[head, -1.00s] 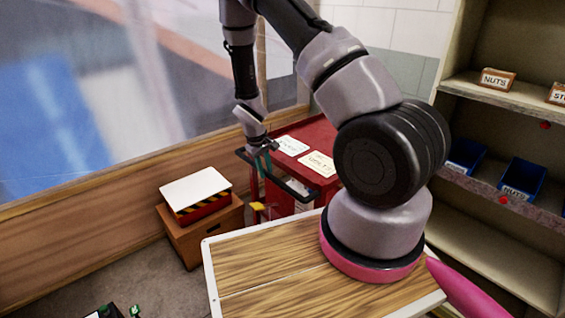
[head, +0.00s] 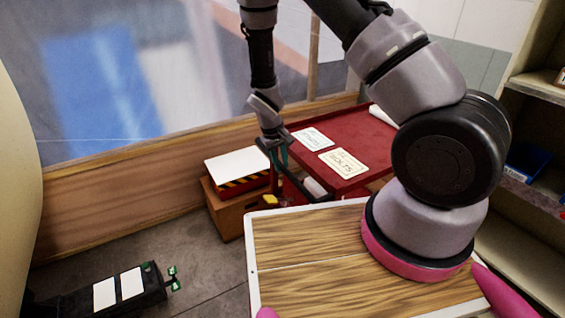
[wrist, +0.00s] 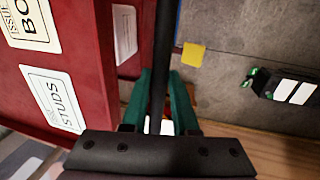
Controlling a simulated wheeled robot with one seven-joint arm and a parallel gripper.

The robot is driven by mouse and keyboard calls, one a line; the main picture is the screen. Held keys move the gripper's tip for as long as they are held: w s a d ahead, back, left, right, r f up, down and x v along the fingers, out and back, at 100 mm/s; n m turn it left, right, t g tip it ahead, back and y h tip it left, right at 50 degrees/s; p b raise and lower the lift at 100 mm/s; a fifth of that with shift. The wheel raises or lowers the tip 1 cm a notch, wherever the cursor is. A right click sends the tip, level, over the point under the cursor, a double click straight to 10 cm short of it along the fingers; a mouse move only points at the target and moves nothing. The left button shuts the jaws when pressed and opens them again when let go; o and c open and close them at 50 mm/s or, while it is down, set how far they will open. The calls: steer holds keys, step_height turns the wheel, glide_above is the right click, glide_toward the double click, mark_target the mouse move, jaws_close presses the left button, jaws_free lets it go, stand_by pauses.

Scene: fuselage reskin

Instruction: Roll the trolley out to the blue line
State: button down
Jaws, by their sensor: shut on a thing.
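The red trolley (head: 350,135) stands beyond my wooden deck, with white cards on its top, one reading BOLTS. In the wrist view the green fingers (wrist: 160,100) lie on either side of this bar. A thin blue strip (wrist: 179,25) shows on the floor beside the bar; I cannot tell whether it is the blue line.
A wooden box (head: 228,215) with a striped, white-topped case (head: 237,165) stands left of the trolley by the low wall. A black device with green knobs (head: 130,290) lies on the floor at lower left. Shelves (head: 535,110) stand at right.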

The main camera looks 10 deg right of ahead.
steer(key=c, duration=0.7)
jaws_free()
steer(key=r, duration=0.3)
steer(key=a+r, duration=0.1)
steer(key=r, duration=0.3)
steer(key=a+r, duration=0.1)
steer(key=r, duration=0.2)
steer(key=shift+s+r, duration=0.3)
steer(key=shift+s, duration=0.1)
